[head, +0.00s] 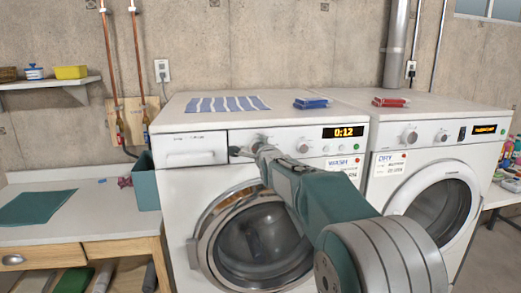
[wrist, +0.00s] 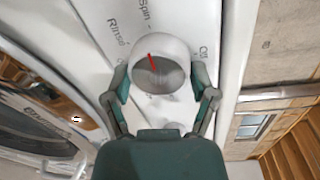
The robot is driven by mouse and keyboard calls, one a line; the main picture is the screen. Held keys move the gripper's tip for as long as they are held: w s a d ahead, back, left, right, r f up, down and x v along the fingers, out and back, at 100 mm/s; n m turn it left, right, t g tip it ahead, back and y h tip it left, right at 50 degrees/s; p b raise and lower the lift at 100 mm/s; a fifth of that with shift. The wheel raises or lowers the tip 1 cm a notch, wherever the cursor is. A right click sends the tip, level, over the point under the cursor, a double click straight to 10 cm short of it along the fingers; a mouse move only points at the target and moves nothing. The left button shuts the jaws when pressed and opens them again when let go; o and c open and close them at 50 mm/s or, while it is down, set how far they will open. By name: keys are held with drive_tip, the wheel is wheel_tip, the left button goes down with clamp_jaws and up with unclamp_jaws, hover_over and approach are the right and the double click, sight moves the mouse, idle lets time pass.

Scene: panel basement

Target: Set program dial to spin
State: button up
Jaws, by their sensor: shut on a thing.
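The round white program dial (wrist: 175,52) is on the washer's panel in the wrist view. Its red pointer line (wrist: 152,62) points up and slightly left, close to the direction of the printed word Spin (wrist: 145,10), a little toward Rinse (wrist: 117,32). Off (wrist: 203,52) is printed to the dial's right. My gripper (wrist: 166,84) is shut on the dial, with one finger on each side. In the head view my gripper (head: 255,148) is at the left part of the control panel of the washer (head: 180,195), and it largely hides the dial.
Another knob (head: 303,138) and the display reading 0:12 (head: 350,132) are to the right on the same panel. A dryer (head: 385,190) stands to the right. A striped cloth (head: 228,104) and a blue-topped item (head: 312,103) lie on top. A bench (head: 75,225) stands left.

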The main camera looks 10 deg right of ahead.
drive_tip(key=shift+f, duration=0.45)
drive_tip(key=o, duration=1)
drive_tip(key=shift+w+a, duration=0.1)
drive_tip(key=shift+w, duration=0.05)
drive_tip(key=shift+o, duration=0.2)
drive_tip(key=shift+r, duration=0.1)
drive_tip(key=shift+r, duration=0.15)
drive_tip(key=s, duration=1.2)
drive_tip(key=shift+r, duration=0.4)
